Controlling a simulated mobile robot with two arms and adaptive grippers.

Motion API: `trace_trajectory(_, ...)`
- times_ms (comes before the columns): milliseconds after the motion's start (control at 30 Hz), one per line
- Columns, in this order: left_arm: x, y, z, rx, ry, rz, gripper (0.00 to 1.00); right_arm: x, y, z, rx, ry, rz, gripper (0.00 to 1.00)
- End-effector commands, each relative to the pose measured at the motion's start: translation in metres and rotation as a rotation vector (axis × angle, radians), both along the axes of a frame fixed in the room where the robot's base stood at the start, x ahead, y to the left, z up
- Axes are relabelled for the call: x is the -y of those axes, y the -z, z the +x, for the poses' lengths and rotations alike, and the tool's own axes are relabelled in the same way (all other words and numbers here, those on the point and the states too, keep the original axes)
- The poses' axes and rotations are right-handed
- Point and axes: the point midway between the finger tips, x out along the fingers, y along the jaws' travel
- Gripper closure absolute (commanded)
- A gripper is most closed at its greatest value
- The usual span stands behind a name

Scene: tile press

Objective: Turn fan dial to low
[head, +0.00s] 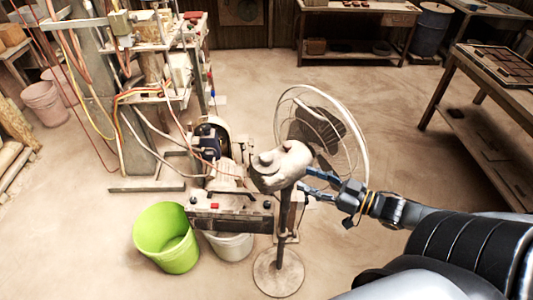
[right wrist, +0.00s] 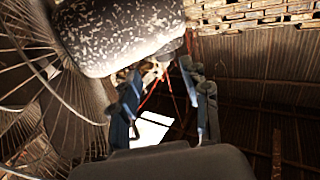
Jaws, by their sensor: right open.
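The standing fan has a pale, dusty motor housing (head: 282,166) and a round wire cage (head: 347,118) in the head view. Small bumps show on the housing; I cannot tell which one is the dial. My right gripper (head: 311,183) comes in from the right, just beside the housing and the top of the pole. In the right wrist view, my right gripper (right wrist: 160,76) is open with nothing seen between its fingers. The speckled underside of the housing (right wrist: 120,35) is just above the fingers. The fan cage (right wrist: 35,85) is at the left there. My left gripper is out of view.
The fan's pole (head: 283,228) stands on a round base (head: 279,272). A dusty machine (head: 230,208) and a green bucket (head: 167,238) stand to its left. A wooden table (head: 470,90) is at the right. The floor between the fan and the back bench (head: 358,8) is clear.

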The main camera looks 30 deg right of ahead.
Motion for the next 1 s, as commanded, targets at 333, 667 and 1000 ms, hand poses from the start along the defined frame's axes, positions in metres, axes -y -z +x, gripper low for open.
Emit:
trace_trajectory(333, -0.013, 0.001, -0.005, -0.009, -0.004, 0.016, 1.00, -0.006, -0.019, 0.019, 0.054, -0.037, 0.028, 0.53)
trace_trajectory(667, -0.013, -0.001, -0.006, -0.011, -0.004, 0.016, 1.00, -0.028, -0.019, 0.062, 0.053, -0.034, 0.028, 0.53)
trace_trajectory(1000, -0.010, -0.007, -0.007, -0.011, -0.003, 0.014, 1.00, -0.051, -0.020, 0.104, 0.052, -0.035, 0.026, 0.53)
